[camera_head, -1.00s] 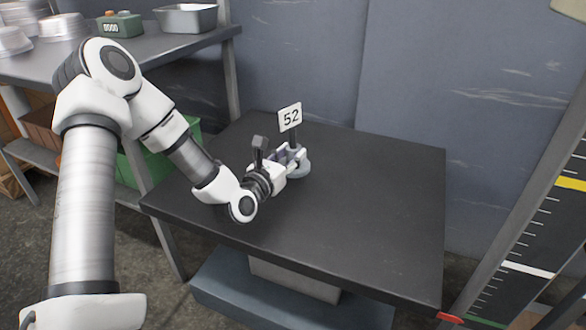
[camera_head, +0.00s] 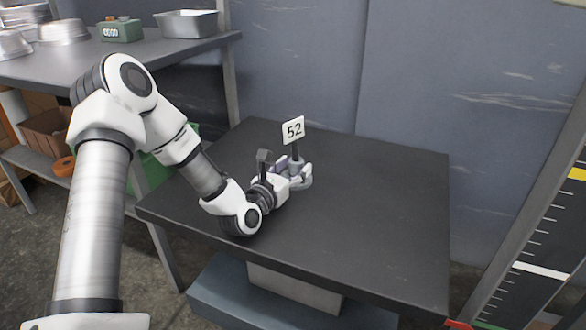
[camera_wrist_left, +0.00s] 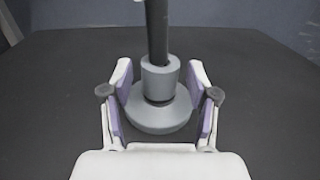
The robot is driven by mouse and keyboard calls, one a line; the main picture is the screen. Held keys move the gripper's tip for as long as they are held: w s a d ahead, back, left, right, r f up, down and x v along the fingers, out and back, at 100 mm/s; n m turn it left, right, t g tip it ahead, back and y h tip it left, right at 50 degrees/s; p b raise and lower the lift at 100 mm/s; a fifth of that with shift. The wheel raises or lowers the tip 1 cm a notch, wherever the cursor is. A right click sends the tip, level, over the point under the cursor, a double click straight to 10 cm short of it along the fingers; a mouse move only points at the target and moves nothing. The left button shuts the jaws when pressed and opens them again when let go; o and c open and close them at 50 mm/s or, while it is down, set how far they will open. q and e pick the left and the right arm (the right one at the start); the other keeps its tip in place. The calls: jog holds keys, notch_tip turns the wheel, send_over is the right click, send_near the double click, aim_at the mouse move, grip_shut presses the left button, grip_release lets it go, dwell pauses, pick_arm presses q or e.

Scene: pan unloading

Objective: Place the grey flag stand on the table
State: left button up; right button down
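The grey flag stand (camera_head: 304,181) stands upright on the dark table (camera_head: 370,215), left of its middle and toward the back. Its round base and collar also show in the left wrist view (camera_wrist_left: 158,117). A dark pole rises from the collar to a white sign (camera_head: 293,130) reading 52. My left gripper (camera_head: 300,175) is open around the stand's collar. In the left wrist view, its two purple-padded fingers (camera_wrist_left: 160,88) stand on either side of the collar with a gap on each side. My right gripper is out of view.
A shelf (camera_head: 120,62) at the left holds metal pans, a green box (camera_head: 122,30) and a grey tray (camera_head: 187,22). A wall closes off the back of the table. The table's right half is bare.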

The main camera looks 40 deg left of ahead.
pick_arm(q)
jog(key=shift+r+p, duration=0.25)
jog(key=shift+p, duration=0.05)
jog(key=s+p, duration=0.1)
jog(key=s, duration=0.2)
jog(key=s+p, duration=0.2)
jog(key=s, duration=0.2)
jog(key=s+d+p, duration=0.1)
jog(key=s, duration=0.3)
jog(key=shift+p, duration=0.3)
jog(key=shift+s+d+f, duration=0.1)
jog(key=shift+s+d, duration=0.05)
jog(key=shift+s, duration=0.35)
